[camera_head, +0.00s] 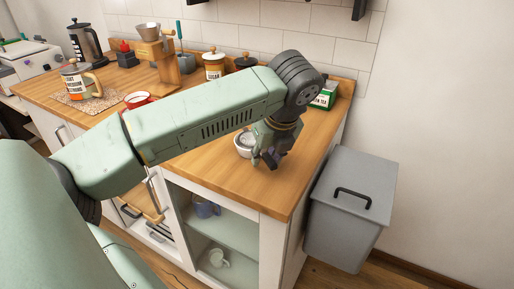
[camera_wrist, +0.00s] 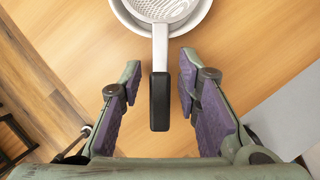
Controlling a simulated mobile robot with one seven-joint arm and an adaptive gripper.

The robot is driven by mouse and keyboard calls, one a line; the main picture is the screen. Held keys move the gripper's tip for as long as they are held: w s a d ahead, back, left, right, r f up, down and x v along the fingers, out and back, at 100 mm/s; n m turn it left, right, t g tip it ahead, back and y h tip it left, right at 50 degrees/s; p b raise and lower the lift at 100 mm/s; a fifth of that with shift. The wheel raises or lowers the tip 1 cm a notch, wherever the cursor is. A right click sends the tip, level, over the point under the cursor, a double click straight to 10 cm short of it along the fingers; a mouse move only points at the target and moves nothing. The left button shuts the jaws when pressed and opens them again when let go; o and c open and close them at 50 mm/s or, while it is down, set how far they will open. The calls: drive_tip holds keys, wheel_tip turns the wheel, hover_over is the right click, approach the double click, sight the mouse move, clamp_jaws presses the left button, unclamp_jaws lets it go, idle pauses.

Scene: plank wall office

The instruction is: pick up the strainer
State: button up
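The strainer (camera_wrist: 160,50) lies with its perforated bowl in or on a pale round bowl (camera_wrist: 199,22) at the top of the wrist view. Its metal handle ends in a black grip that points toward me. My gripper (camera_wrist: 158,82) is open, with one finger on each side of the handle and a visible gap to both. In the head view my gripper (camera_head: 266,158) is low over the wooden counter, just in front of the white bowl (camera_head: 243,146). There the strainer is mostly hidden by my arm and gripper.
The wooden counter (camera_head: 254,189) is clear in front of the gripper. A green tea box (camera_head: 323,97) stands behind my wrist, and a sugar jar (camera_head: 213,66) farther back. A red bowl (camera_head: 137,99) lies left. A grey bin (camera_head: 350,205) stands right of the counter's edge.

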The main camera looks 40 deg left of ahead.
clamp_jaws()
drive_tip(key=shift+r, duration=0.1)
idle(0.3)
